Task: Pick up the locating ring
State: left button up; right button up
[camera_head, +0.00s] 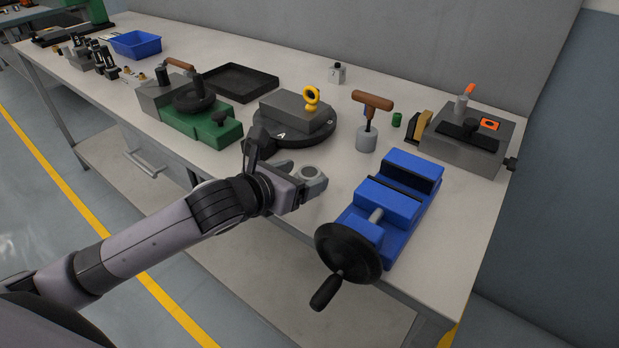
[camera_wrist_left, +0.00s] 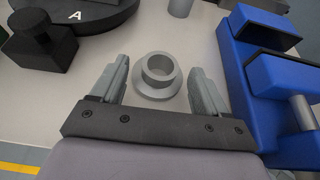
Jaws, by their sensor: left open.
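The locating ring (camera_wrist_left: 158,76) is a grey stepped ring with a wide flange and a raised collar around an open bore. It stands upright on the bench top between the two fingers of my left gripper (camera_wrist_left: 160,92) in the left wrist view. The fingers are open, with a gap on each side of the ring. In the head view the ring (camera_head: 309,171) shows at the end of my left gripper (camera_head: 302,182), near the bench's front edge, partly hidden by a finger. My right gripper is not in view.
A blue vise (camera_head: 401,196) with a black handwheel stands close to the right of my left gripper. A round black turntable (camera_head: 304,140) carrying a grey block and yellow eyebolt is behind it. A wooden-handled tool (camera_head: 368,137) stands farther back. A green fixture (camera_head: 197,124) is to the left.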

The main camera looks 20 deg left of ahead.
pick_arm(q)
jog(key=shift+x, duration=0.85)
jog(key=c, duration=0.8)
jog(key=shift+r, duration=0.1)
jog(key=shift+c, duration=0.2)
jog(key=shift+r, duration=0.1)
